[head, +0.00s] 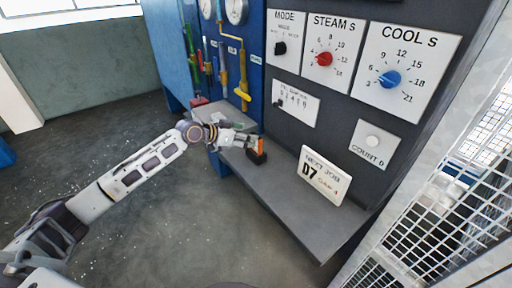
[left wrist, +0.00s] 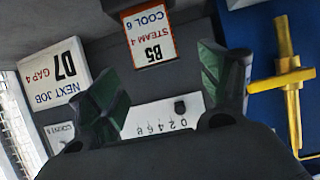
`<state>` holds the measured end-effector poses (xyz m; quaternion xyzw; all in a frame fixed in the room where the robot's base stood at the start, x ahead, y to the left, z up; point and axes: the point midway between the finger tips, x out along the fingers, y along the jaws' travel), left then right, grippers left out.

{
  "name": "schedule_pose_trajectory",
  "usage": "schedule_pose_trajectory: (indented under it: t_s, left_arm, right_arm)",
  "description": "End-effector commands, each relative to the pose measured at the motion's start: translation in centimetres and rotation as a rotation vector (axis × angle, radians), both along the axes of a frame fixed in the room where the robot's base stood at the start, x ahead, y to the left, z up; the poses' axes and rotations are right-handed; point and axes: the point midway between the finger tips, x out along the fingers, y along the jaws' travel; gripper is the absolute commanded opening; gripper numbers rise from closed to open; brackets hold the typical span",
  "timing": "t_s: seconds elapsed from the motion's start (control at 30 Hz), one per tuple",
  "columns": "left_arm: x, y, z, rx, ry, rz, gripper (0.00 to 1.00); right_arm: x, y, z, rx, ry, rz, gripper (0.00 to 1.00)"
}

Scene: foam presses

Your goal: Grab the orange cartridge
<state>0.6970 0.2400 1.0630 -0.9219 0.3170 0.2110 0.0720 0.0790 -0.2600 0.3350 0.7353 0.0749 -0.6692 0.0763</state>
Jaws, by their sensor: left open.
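The orange cartridge (head: 261,145) stands upright in a small dark holder (head: 257,158) on the grey shelf. In the left wrist view the cartridge (left wrist: 148,35) shows a white label reading B5, STEAM 4, COOL 6, with an orange edge. My left gripper (head: 246,139) is open, close beside the cartridge on its left side in the head view. In the left wrist view its two green-padded fingers (left wrist: 164,80) are apart, with the cartridge in line with the gap between them. Whether the fingertips reach around it is unclear. My right gripper is not in view.
A NEXT JOB card (head: 325,175) reading D7 stands on the grey shelf (head: 300,220) to the right. Behind is a dark panel with a red STEAM knob (head: 324,59) and blue COOL knob (head: 389,79). Yellow pipework (head: 243,80) rises behind the gripper. A mesh guard (head: 440,190) stands right.

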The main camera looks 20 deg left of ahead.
Motion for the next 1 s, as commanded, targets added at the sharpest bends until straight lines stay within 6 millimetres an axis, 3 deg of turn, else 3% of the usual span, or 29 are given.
schedule_pose_trajectory:
  t_s: [0.7, 1.0]
  left_arm:
    - [0.9, -0.8, -0.6, 0.0, 0.0, 0.0, 0.79]
    - [2.6, -2.5, -1.7, -0.001, -0.001, 0.0, 0.79]
  right_arm:
    - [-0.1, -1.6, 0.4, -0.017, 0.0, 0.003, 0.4]
    - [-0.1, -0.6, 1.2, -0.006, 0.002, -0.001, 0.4]
